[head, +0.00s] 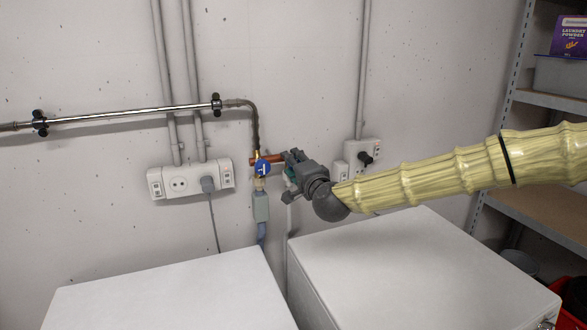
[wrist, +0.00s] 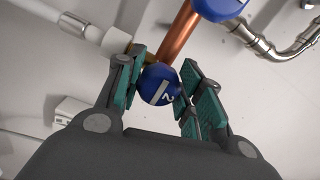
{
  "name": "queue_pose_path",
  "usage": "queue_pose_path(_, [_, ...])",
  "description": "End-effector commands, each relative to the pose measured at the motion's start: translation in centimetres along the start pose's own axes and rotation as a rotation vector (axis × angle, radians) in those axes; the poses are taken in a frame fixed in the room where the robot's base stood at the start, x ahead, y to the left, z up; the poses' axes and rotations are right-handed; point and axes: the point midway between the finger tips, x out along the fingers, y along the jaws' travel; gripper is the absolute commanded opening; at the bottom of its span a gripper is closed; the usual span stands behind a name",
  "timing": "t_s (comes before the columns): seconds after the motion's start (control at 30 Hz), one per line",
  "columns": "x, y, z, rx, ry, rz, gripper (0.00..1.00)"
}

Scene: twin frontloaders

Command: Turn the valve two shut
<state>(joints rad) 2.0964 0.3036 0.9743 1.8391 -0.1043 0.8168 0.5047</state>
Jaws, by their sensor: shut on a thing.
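The valve two knob (wrist: 158,86) is a round blue knob with a white 2 and a pale stripe, seen in the wrist view. My gripper (wrist: 157,76) is shut on it, with a green-padded finger at each side. In the head view my gripper (head: 291,164) is at the wall, and it hides valve two. A second blue knob (head: 263,168) with a white mark sits to the left of my gripper; part of a blue knob also shows at the top of the wrist view (wrist: 218,7). A copper pipe (wrist: 179,35) runs between the knobs.
Two white machine tops, left (head: 175,295) and right (head: 420,260), stand below the valves. A metal pipe (head: 125,112) runs along the wall. Sockets (head: 190,180) with a plugged cable are at left, and another socket plate (head: 362,150) is behind my arm. Shelves (head: 545,98) stand at right.

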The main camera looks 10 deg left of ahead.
Motion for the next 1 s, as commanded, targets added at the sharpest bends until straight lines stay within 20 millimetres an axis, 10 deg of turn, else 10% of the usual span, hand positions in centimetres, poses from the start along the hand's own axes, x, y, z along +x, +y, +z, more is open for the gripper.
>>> queue_pose_path(0.5, [0.00,0.11,-0.14,0.019,0.002,0.001,0.13])
queue_pose_path(0.53, [0.00,0.11,-0.14,0.019,0.002,0.001,0.41])
queue_pose_path(0.63, [0.00,0.09,-0.10,0.018,0.002,0.001,0.59])
queue_pose_path(1.0, [-0.17,0.01,0.01,0.018,0.000,0.000,0.59])
